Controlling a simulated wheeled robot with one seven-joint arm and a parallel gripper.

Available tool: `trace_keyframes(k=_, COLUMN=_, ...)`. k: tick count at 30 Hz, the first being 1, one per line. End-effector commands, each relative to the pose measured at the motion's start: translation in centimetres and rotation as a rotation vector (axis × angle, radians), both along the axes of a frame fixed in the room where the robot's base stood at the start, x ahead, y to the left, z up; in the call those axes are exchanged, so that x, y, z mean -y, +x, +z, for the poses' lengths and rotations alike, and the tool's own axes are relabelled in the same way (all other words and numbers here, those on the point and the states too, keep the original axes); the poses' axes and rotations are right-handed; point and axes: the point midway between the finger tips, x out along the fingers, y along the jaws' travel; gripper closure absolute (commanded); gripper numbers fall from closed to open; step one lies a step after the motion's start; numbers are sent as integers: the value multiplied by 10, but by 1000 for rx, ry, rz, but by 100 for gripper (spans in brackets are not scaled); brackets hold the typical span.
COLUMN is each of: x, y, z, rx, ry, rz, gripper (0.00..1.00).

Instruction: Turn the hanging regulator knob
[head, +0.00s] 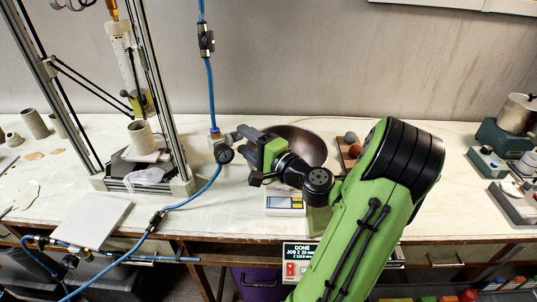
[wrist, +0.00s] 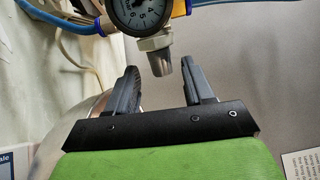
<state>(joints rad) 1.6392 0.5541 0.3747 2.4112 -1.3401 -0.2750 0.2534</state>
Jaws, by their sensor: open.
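The regulator (head: 215,142) hangs in line on a blue air hose, left of my gripper (head: 244,156) in the head view. Its round gauge (wrist: 139,10) faces the camera at the top of the wrist view. My gripper (wrist: 160,68) is open and empty. The knob's end lies between the two fingertips in the wrist view, with a gap on both sides. I see no contact. The knob is too small to make out clearly in the head view.
A metal bowl (head: 308,144) stands behind my gripper and a small scale (head: 285,204) lies below it on the bench. A metal-framed rig (head: 160,90) stands left of the regulator. The blue hose (head: 209,90) runs up and down from the regulator.

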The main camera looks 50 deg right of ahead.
Motion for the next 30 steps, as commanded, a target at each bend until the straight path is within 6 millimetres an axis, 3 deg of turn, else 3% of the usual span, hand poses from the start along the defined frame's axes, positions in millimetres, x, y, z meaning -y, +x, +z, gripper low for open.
trace_keyframes(k=7, x=-3, y=-73, z=-2, rx=1, ry=2, rz=-11, gripper=48)
trace_keyframes(k=13, x=-5, y=-107, z=-5, rx=1, ry=-2, rz=-8, gripper=48)
trace_keyframes(k=19, x=-8, y=-121, z=-4, rx=1, ry=-2, rz=-2, gripper=48)
trace_keyframes(k=27, x=-8, y=-121, z=-3, rx=0, ry=-1, rz=0, gripper=49)
trace_keyframes(k=30, x=2, y=-120, z=6, rx=4, ry=-11, rz=21, gripper=49)
